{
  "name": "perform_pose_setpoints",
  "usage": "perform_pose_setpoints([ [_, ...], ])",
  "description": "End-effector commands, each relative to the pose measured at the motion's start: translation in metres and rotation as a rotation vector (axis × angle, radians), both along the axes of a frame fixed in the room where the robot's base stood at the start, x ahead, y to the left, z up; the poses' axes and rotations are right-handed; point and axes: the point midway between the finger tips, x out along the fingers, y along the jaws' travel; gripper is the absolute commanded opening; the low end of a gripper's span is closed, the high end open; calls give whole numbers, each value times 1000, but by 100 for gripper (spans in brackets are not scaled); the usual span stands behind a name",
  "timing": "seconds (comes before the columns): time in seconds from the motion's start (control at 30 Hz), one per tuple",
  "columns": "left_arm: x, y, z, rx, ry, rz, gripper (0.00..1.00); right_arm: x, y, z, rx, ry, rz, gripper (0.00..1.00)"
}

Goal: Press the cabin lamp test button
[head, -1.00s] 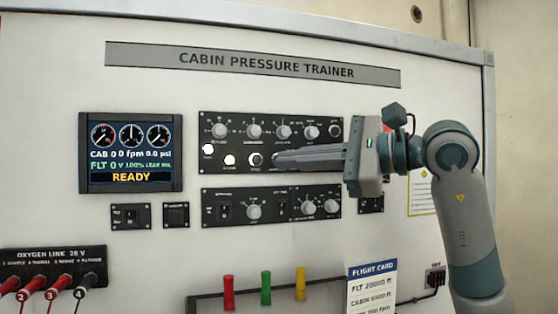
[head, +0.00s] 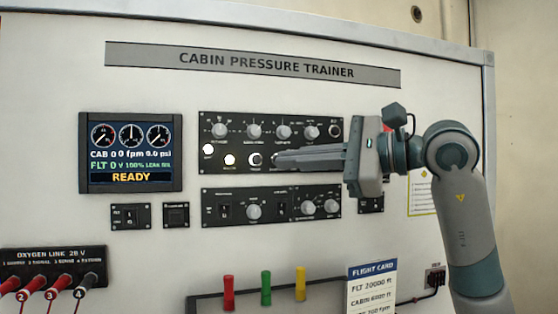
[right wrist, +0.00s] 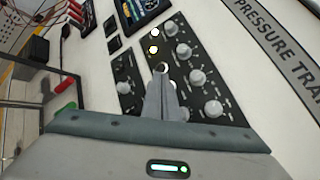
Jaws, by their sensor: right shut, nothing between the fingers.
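The upper black control panel (head: 324,146) sits mid-board, with a row of knobs over a lower row of lamps and a round button. Two lamps (head: 230,160) glow white at its lower left. A round button with a pale ring (head: 255,160) is right of them; its label is too small to read, so I cannot confirm it is the lamp test button. My right gripper (head: 273,160) is shut and empty, its tips just right of this button. In the right wrist view the tips (right wrist: 163,74) overlap the edge of the button (right wrist: 162,67); contact cannot be told. My left gripper is not in view.
Knobs (head: 254,131) stand out just above the fingers. A second control panel (head: 231,200) lies below. A display (head: 131,152) reading READY is at the left. Coloured handles (head: 266,288) and a flight card (head: 372,288) are lower down.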

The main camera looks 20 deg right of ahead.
Motion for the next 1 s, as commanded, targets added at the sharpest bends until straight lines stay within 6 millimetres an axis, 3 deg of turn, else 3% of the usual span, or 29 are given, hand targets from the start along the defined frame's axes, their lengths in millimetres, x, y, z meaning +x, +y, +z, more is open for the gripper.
perform_pose_setpoints([
  [1.0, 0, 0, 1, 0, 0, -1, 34, 9, 0, 0, 0, 0, 0, 0],
])
